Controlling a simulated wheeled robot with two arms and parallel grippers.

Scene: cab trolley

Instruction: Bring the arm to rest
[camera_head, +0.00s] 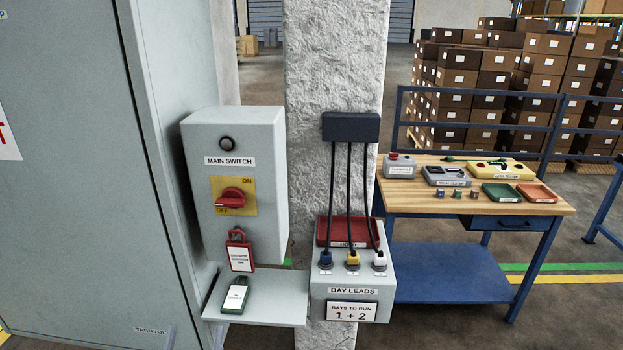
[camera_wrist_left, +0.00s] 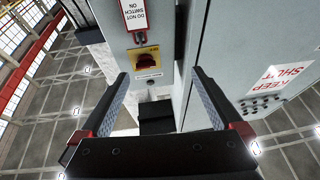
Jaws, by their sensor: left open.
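My left gripper (camera_wrist_left: 160,72) shows in the left wrist view with its two fingers wide apart and nothing between them. That view is upside down. Beyond the fingers is the grey main switch box (camera_head: 234,140) with its red rotary switch (camera_head: 233,196) on a yellow plate; the switch also shows in the wrist view (camera_wrist_left: 147,60). The gripper is apart from the box. I cannot make out either gripper clearly in the head view, and my right gripper is not seen.
The bay leads box (camera_head: 350,291) has three plugged leads. A tall grey cabinet (camera_head: 75,180) stands left.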

